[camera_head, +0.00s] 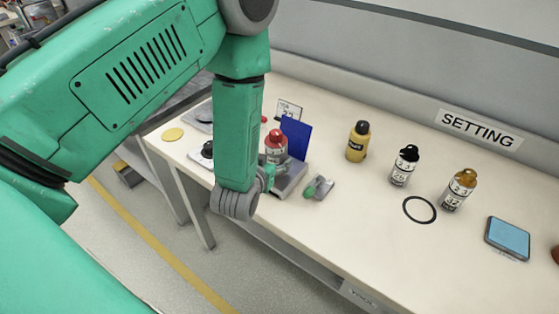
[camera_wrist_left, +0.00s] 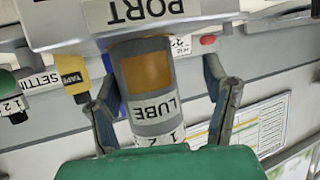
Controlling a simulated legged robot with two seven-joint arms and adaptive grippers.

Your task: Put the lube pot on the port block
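The lube pot (camera_wrist_left: 148,75) is a grey cylinder with a LUBE label and an orange-brown patch. In the head view the red-capped pot (camera_head: 276,143) appears upright over the grey port block (camera_head: 291,181), its lower part partly covered by my gripper. In the wrist view the PORT face of the block (camera_wrist_left: 75,22) adjoins the pot's end, and the pot appears to stand on it. My left gripper (camera_head: 267,178) is open, its fingers (camera_wrist_left: 158,72) on either side of the pot with visible gaps. My right gripper is out of view.
A blue panel (camera_head: 297,137) stands behind the pot. A small grey-green thing (camera_head: 320,187) lies right of the block. A yellow bottle (camera_head: 357,145), a black-capped bottle (camera_head: 403,168), an orange-capped bottle (camera_head: 459,190), a black ring (camera_head: 420,209) and a blue-topped device (camera_head: 508,238) are farther right.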

